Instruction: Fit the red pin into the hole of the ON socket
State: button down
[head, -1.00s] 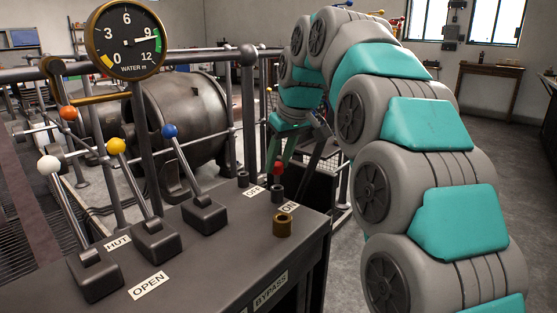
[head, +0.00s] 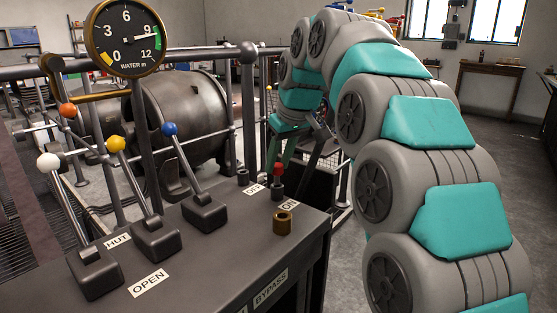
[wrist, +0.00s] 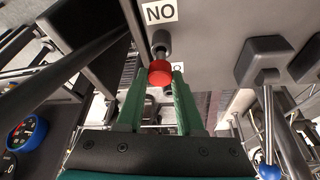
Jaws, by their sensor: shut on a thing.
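The red pin (head: 278,168) is upright over the ON socket (head: 278,193), a short dark cylinder on the panel beside the ON label (head: 289,205). In the wrist view the pin's red head (wrist: 160,74) sits between the green fingers of my gripper (wrist: 160,88), which is shut on it. The grey socket (wrist: 161,42) shows just past the head, by the upside-down label. The pin looks in line with the socket. I cannot tell how far its lower end is inside. In the head view my gripper (head: 280,152) is small and partly hidden by my arm.
The OFF socket (head: 243,177) stands left of the ON socket. A brass collar (head: 283,222) stands nearer on the panel. Levers with white (head: 47,161), yellow (head: 116,144) and blue (head: 170,129) knobs stand to the left. A railing and a round gauge (head: 125,38) are behind.

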jog(key=shift+f+b, duration=0.65)
jog(key=shift+f, duration=0.7)
jog(key=shift+c, duration=2.3)
grip_release()
jog(key=v, duration=0.7)
jog(key=shift+d+r, duration=0.2)
jog(key=shift+r, duration=0.15)
jog(key=shift+s, duration=0.15)
